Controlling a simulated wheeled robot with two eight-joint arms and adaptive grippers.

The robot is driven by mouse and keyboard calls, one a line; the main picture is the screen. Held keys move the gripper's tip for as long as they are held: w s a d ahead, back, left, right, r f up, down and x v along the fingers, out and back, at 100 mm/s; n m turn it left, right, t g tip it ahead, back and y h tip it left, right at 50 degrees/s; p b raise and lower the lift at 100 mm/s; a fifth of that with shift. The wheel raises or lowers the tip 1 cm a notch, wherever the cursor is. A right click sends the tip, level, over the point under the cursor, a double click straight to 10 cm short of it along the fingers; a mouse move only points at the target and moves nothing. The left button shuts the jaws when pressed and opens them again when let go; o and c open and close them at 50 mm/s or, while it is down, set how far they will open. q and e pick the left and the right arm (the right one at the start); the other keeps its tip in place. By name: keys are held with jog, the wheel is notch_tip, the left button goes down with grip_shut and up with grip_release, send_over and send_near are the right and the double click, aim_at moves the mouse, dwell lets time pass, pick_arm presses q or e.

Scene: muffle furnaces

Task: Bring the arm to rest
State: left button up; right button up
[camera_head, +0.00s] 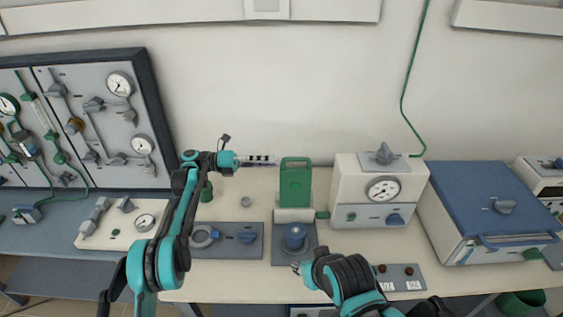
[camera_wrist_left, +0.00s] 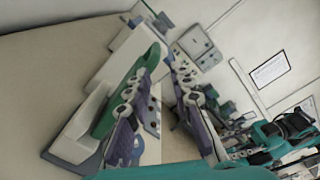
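My left arm comes in from the left in the head view. Its gripper (camera_head: 272,160) points right, raised in front of the wall, just left of a green-topped device (camera_head: 295,186). In the left wrist view, the two fingers of this gripper (camera_wrist_left: 164,62) run away from the camera and draw close at the tips. Nothing shows held between them. My right arm comes in from the bottom. Its gripper (camera_head: 297,267) shows only as a small dark end over the table's front part, mostly hidden by the wrist.
On the table (camera_head: 247,286) stand a dark plate with a blue knob (camera_head: 247,238), a white gauge unit (camera_head: 381,190) and a blue-lidded furnace (camera_head: 490,205). A gauge panel (camera_head: 90,115) stands at the left. A small switch box (camera_head: 400,277) lies near the right arm.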

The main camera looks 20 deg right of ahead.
pick_arm(q)
jog(key=shift+w+a, duration=0.1)
jog(key=shift+a, duration=0.25)
jog(key=s+a+r+m+t+y, duration=0.3)
jog(key=s+a+m+t+y, duration=0.1)
jog(key=s+a+m, duration=0.25)
jog(key=s+a+r+m+t+y, duration=0.3)
jog(key=s+a+m+t+y, duration=0.15)
jog(key=s+a, duration=0.25)
jog(key=s+a+f+m+t+y, duration=0.2)
jog(key=s+a+f+m+y, duration=0.2)
jog(key=s+a+m, duration=0.3)
jog(key=s+a+f+m+t+y, duration=0.1)
jog(key=s+a+f+m+y, duration=0.4)
jog(key=s+a, duration=0.8)
notch_tip(320, 180, down, 2)
jog(key=s+m, duration=0.2)
jog(key=m, duration=0.1)
jog(key=shift+f+m+t+b, duration=0.15)
jog(key=shift+m+t+b, duration=0.15)
jog(key=shift+t+b, duration=0.1)
